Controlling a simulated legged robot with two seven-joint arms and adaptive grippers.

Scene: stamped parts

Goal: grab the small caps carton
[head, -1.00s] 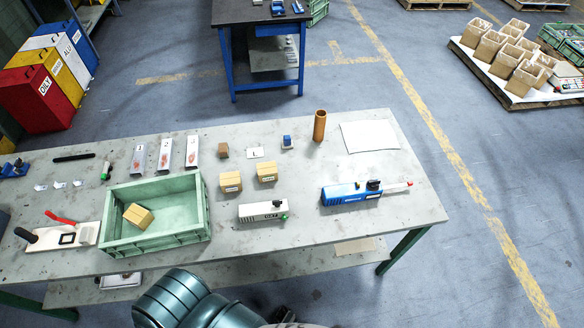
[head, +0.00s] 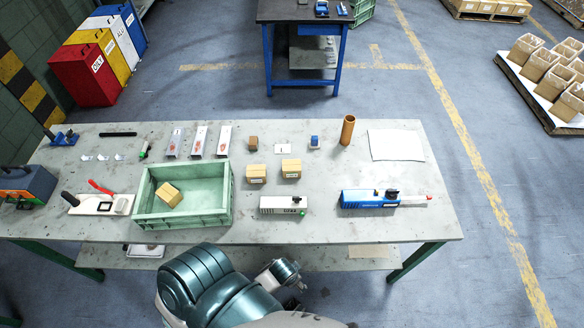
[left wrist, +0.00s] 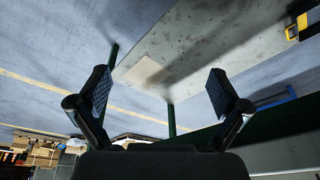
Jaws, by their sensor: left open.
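Two tan cartons with small labels stand mid-table: a left one (head: 256,174) and a right one (head: 291,169). Another tan carton (head: 168,195) lies in the green crate (head: 226,217). The labels are too small to read, so I cannot tell which is the small caps carton. In the left wrist view my left gripper (left wrist: 160,92) is open and empty, its fingers wide apart. No carton is between them. My left arm is at the near side of the table in the head view. My right gripper is not in view.
A white sheet (head: 396,145) lies far right. Bare tabletop lies between the cartons and blue tool.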

